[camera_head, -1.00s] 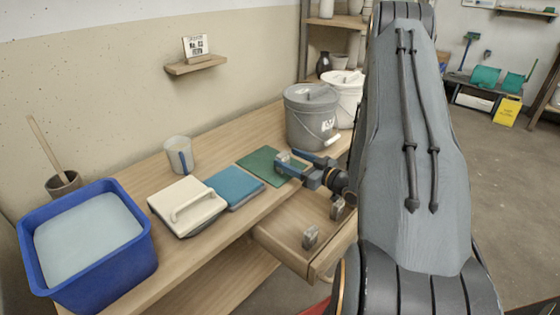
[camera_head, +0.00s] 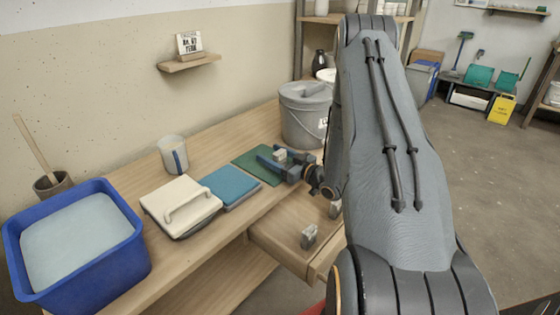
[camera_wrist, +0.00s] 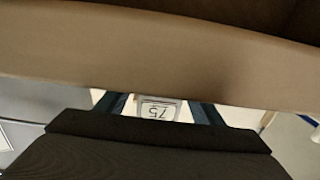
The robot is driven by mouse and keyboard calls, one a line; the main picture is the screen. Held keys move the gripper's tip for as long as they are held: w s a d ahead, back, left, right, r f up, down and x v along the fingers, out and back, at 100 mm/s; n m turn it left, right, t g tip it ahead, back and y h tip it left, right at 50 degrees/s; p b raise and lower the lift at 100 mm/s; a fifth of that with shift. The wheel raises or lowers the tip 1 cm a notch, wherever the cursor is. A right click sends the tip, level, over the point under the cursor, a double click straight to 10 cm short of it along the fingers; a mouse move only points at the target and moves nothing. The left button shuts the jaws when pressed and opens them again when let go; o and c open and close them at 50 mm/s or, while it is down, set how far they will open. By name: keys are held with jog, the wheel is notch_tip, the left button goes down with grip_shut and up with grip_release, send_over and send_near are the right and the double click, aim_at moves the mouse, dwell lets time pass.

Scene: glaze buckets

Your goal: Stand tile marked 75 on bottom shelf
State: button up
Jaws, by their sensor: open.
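The tile marked 75 (camera_wrist: 158,108) shows in the wrist view between the two fingers of my gripper (camera_wrist: 156,104), its number upside down in the picture. In the head view my gripper (camera_head: 279,159) is over the right part of a green mat (camera_head: 250,161), fingers pointing left. A small pale block (camera_head: 280,155), seemingly this tile, shows between the fingers. The gripper is open; whether either finger touches the tile cannot be told. A lower board (camera_head: 225,287) runs under the bench; I cannot tell if it is the bottom shelf.
Two small grey blocks (camera_head: 309,236) are in an open drawer (camera_head: 275,235). A grey bucket (camera_head: 304,118) stands behind my gripper. Left are a blue pad (camera_head: 230,185), a white-handled block (camera_head: 180,205), a cup (camera_head: 173,153) and a blue tub (camera_head: 130,250). A wall shelf (camera_head: 189,63) holds a sign.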

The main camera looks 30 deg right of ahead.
jog(key=shift+w+a, duration=0.1)
jog(key=shift+w, duration=0.25)
jog(key=c, duration=1.3)
jog(key=shift+r, duration=0.1)
notch_tip(320, 180, up, 10)
jog(key=s+a+r+m+h+p, duration=0.1)
jog(key=a+r+h+p, duration=0.1)
jog(key=a, duration=0.4)
jog(key=s+a+r+m+h+p, duration=0.1)
jog(key=a+r+h+p, duration=0.1)
jog(key=a, duration=0.5)
jog(key=s+a+r+m+t+h+p, duration=0.1)
jog(key=a+r+m+h+p, duration=0.1)
jog(key=a, duration=0.4)
jog(key=shift+a+r+p, duration=0.15)
jog(key=shift+r+p, duration=0.4)
jog(key=shift+p, duration=0.3)
jog(key=shift+w, duration=0.1)
